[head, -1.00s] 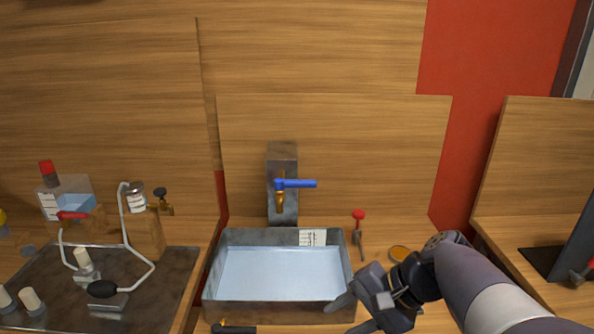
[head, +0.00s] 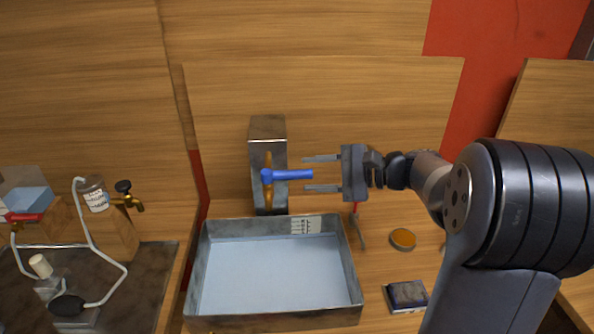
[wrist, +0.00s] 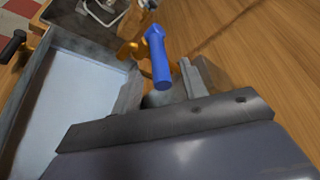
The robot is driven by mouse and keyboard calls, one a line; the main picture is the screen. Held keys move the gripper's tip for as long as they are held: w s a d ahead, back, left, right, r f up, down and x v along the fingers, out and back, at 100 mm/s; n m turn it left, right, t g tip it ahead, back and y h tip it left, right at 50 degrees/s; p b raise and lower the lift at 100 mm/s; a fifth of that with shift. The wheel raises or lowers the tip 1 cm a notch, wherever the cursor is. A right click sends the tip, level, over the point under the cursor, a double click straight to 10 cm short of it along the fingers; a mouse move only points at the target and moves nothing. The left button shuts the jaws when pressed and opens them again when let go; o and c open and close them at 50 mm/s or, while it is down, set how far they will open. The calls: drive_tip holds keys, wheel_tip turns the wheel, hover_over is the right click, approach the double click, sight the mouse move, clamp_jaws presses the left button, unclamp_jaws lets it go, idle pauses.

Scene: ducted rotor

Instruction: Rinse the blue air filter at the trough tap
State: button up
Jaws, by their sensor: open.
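The tap (head: 268,190) is brass with a blue lever (head: 290,174) pointing right, on a grey block above the trough (head: 275,322). My gripper (head: 309,174) is open, with one finger above and one below the lever's free end. In the wrist view the lever (wrist: 157,55) also reaches between the fingers; I cannot tell whether they touch it. A small dark-blue pad in a pale frame, apparently the air filter (head: 408,294), lies on the bench right of the trough, apart from my gripper. No stream shows under the tap.
A wooden panel (head: 340,110) rises behind the tap.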

sight(290, 175)
drive_tip(key=shift+x, duration=2.15)
drive_tip(key=shift+c, duration=0.2)
clamp_jaws()
